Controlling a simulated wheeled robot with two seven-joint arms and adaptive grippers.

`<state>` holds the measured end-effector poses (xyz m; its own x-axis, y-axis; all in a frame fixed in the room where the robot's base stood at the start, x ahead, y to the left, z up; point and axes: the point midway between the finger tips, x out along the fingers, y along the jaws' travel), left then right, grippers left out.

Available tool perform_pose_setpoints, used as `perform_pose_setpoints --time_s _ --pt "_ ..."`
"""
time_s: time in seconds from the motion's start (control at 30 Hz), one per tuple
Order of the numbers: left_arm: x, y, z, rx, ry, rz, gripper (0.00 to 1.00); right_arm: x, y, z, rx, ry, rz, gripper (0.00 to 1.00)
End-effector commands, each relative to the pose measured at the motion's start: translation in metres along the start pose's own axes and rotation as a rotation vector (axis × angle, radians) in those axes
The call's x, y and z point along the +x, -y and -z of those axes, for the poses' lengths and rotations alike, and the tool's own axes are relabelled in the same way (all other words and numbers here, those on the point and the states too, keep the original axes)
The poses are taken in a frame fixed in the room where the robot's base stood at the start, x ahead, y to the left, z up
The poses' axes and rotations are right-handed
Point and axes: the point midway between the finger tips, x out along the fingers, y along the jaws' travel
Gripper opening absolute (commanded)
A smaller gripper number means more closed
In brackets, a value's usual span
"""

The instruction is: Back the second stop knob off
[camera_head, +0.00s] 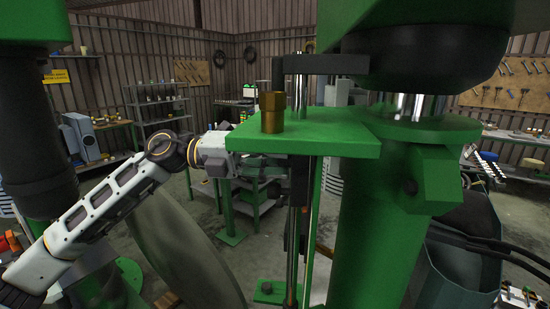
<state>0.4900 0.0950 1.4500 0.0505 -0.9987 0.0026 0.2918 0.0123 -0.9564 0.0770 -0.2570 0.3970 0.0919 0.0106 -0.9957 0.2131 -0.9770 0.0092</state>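A brass knob-like piece (271,113) stands upright on the green plate (335,143) of the machine, near its left end. I cannot tell whether this is the second stop knob; no other knob shows clearly. My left arm reaches in from the left, its white wrist at the plate's left edge. My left gripper (285,172) is dark and sits just below the plate, beside the vertical rods, mostly hidden by the plate and shadow. I cannot see its fingertips or whether it touches anything.
Vertical rods (299,95) pass the plate, with a dark bracket (325,64) above. A thick green column (375,220) stands to the right, with a grey tub (462,265) beside it. A large round grey disc-like object (185,250) stands below my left arm. Shelves and benches line the walls.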

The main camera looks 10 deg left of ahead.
Motion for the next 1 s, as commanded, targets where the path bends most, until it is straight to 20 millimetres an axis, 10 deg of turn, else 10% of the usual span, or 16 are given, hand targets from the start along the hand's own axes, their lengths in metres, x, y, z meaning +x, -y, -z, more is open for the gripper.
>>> perform_pose_setpoints --time_s 0.57,1.0 --pt "-0.009 -0.001 0.0 0.0 -0.002 -0.002 0.38 0.0 -0.009 -0.001 -0.001 0.002 -0.009 0.4" --pt "-0.058 -0.002 0.0 -0.002 -0.001 -0.003 0.38 0.0 -0.007 -0.001 -0.001 0.002 -0.007 0.4"
